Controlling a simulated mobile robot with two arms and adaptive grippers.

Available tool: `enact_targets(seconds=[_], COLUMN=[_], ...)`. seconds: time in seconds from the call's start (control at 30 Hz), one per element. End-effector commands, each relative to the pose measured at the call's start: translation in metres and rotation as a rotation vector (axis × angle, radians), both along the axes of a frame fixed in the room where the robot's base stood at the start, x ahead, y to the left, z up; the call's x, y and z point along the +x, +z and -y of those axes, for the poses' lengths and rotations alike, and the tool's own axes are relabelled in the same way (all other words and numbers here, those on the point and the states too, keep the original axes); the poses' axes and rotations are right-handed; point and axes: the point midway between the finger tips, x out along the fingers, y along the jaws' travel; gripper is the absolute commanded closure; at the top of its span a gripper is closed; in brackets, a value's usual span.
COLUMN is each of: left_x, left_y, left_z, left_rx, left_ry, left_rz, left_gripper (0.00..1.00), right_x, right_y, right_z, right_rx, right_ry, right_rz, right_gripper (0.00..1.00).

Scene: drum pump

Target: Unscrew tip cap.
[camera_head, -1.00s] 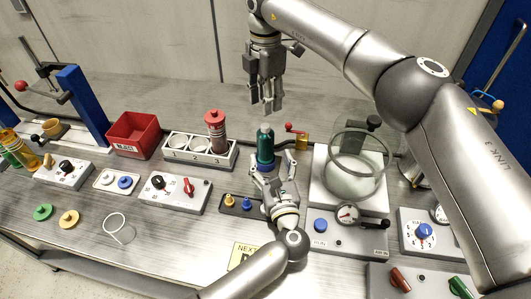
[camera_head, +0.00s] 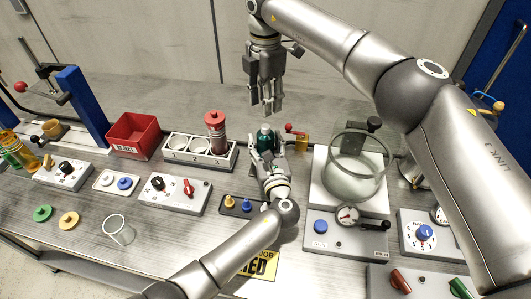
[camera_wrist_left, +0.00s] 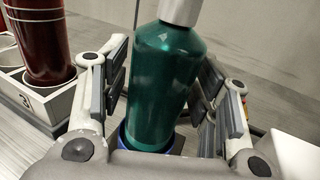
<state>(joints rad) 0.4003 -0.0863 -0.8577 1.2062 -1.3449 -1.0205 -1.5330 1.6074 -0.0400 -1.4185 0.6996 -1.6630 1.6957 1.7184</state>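A green bottle (camera_head: 265,139) stands upright at the middle of the bench, with a pale grey tip cap (camera_head: 264,127) on top. In the left wrist view the bottle (camera_wrist_left: 165,80) stands in a blue ring (camera_wrist_left: 128,138), and its cap (camera_wrist_left: 181,10) is cut by the top edge. My left gripper (camera_head: 266,153) has its fingers on both sides of the bottle, with narrow gaps visible between the pads and the bottle. My right gripper (camera_head: 270,108) points down above and slightly behind the cap, apart from it; its fingers look spread and empty.
A white rack (camera_head: 200,152) with a red-capped dark red bottle (camera_head: 217,132) stands left of the bottle, beside a red reject bin (camera_head: 134,136). A clear glass vessel (camera_head: 357,165) stands close on the right. A small tray (camera_head: 238,206) with coloured tips lies in front.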

Motion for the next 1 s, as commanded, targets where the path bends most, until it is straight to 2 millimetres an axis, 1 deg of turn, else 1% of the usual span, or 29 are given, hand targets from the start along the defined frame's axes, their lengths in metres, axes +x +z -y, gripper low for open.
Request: enact_targets(seconds=[0.03, 0.3, 0.37, 0.4, 0.77, 0.87, 1.0], left_x=[0.0, 0.0, 0.0, 0.0, 0.0, 0.0, 0.0], left_y=[0.0, 0.0, 0.0, 0.0, 0.0, 0.0, 0.0], left_z=[0.0, 0.0, 0.0, 0.0, 0.0, 0.0, 0.0], left_rx=[0.0, 0.0, 0.0, 0.0, 0.0, 0.0, 0.0], left_ry=[0.0, 0.0, 0.0, 0.0, 0.0, 0.0, 0.0], left_rz=[0.0, 0.0, 0.0, 0.0, 0.0, 0.0, 0.0], left_gripper=[0.55, 0.9, 0.98, 1.0, 1.0, 1.0, 1.0], right_x=[0.0, 0.0, 0.0, 0.0, 0.0, 0.0, -0.001], right_y=[0.0, 0.0, 0.0, 0.0, -0.003, -0.012, -0.033], right_z=[0.0, 0.0, 0.0, 0.0, 0.0, 0.0, 0.0], right_rx=[0.0, 0.0, 0.0, 0.0, 0.0, 0.0, -0.001], right_ry=[0.0, 0.0, 0.0, 0.0, 0.0, 0.001, 0.0], right_rz=[0.0, 0.0, 0.0, 0.0, -0.001, -0.002, -0.003], right_gripper=[0.62, 0.62, 0.62, 0.62, 0.62, 0.62, 0.62])
